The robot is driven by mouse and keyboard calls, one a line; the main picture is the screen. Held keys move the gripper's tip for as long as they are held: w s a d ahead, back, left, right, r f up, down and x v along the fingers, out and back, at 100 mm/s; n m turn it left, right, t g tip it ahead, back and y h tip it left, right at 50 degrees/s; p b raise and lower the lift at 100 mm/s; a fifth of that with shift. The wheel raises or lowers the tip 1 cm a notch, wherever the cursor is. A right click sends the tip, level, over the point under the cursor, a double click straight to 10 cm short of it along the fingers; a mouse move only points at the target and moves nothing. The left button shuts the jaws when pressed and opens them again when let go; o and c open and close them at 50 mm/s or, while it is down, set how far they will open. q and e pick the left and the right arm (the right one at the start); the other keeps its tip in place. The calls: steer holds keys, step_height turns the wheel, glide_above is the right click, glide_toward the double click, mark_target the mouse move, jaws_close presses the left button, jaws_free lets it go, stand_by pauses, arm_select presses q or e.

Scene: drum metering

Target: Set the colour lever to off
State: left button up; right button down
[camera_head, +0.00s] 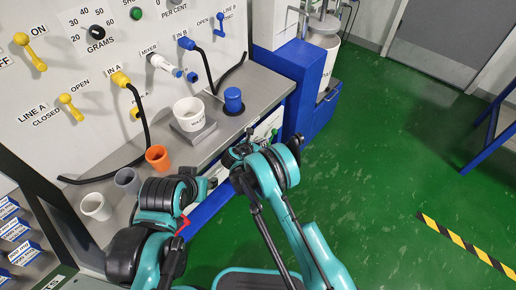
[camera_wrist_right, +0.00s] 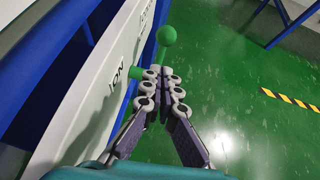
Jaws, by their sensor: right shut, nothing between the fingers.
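In the right wrist view a green lever with a ball knob (camera_wrist_right: 166,36) stands out from a white panel (camera_wrist_right: 98,85). Its green base is beside the fingertips, and only part of the panel lettering shows, so I cannot read its setting. My right gripper (camera_wrist_right: 160,74) is shut and empty. Its tips are at the lower part of the lever, below the ball; whether they touch it I cannot tell. In the head view a small green part (camera_head: 273,133) shows on the bench's front face, near my right wrist.
A steel bench holds a white container (camera_head: 189,113), a blue cylinder (camera_head: 233,99), an orange cup (camera_head: 158,158) and grey cups. The wall panel above has yellow levers and dials. A blue cabinet (camera_head: 305,75) stands to the right. Green floor is open farther right.

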mark_target(273, 135)
steer(key=shift+w+d+f+b, duration=0.1)
steer(key=shift+w+d+b, duration=0.35)
steer(key=shift+w, duration=0.5)
steer(key=shift+w+d+f+b, duration=0.1)
steer(key=shift+w+d+b, duration=0.1)
steer(key=shift+w+d, duration=0.6)
steer(key=shift+w+a+r, duration=0.1)
steer(key=shift+w+a, duration=0.05)
